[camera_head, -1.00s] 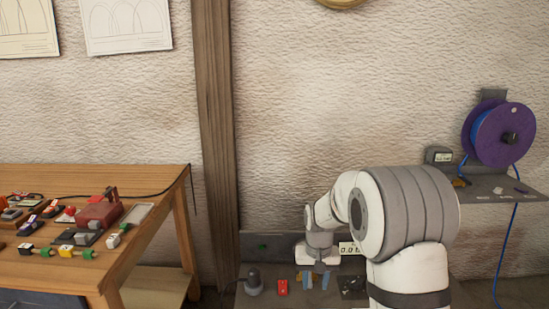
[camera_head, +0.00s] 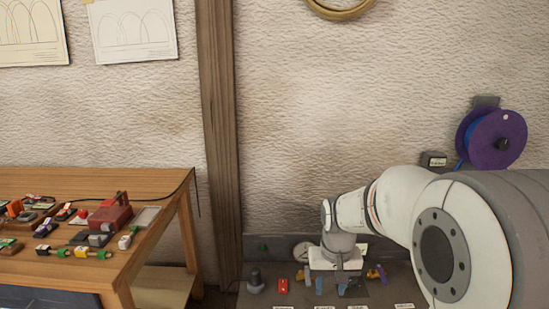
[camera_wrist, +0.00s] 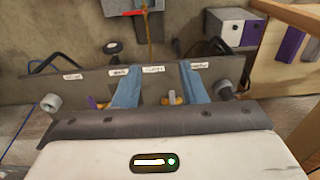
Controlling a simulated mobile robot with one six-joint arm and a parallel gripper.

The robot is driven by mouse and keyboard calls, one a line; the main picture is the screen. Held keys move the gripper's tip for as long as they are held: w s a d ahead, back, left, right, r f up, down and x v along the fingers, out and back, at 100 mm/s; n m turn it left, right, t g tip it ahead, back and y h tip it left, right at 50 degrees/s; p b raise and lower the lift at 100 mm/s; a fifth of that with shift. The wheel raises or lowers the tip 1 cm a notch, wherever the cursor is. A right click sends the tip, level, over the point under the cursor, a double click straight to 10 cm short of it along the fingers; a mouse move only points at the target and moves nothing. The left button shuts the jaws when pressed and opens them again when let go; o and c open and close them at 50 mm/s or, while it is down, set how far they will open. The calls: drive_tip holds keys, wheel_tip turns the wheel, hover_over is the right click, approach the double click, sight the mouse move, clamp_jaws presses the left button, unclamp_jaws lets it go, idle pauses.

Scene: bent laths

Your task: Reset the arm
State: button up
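My arm (camera_head: 470,235) fills the lower right of the head view. It reaches left and down to my gripper (camera_head: 331,287), which is over the grey shelf at the bottom. In the wrist view my gripper (camera_wrist: 160,68) shows two blue fingers standing well apart. Nothing is clearly held between them. A small yellow and grey piece (camera_wrist: 172,99) shows beyond the gripper body, between the fingers; I cannot tell its distance.
The wooden table (camera_head: 150,178) at left bears a red box (camera_head: 108,217) and several small blocks. The labelled grey shelf (camera_head: 262,300) has a red piece (camera_head: 283,286) and a dark knob (camera_head: 255,280). A purple spool (camera_head: 490,140) hangs at right.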

drive_tip(key=s+d+r+t+p, duration=0.1)
drive_tip(key=s+d+r+p, duration=0.1)
drive_tip(key=s+r+p, duration=0.4)
drive_tip(key=s+r, duration=0.5)
drive_tip(key=s, duration=0.7)
drive_tip(key=shift+r+t+p, duration=0.2)
drive_tip(key=shift+t+p, duration=0.15)
drive_tip(key=shift+t, duration=0.05)
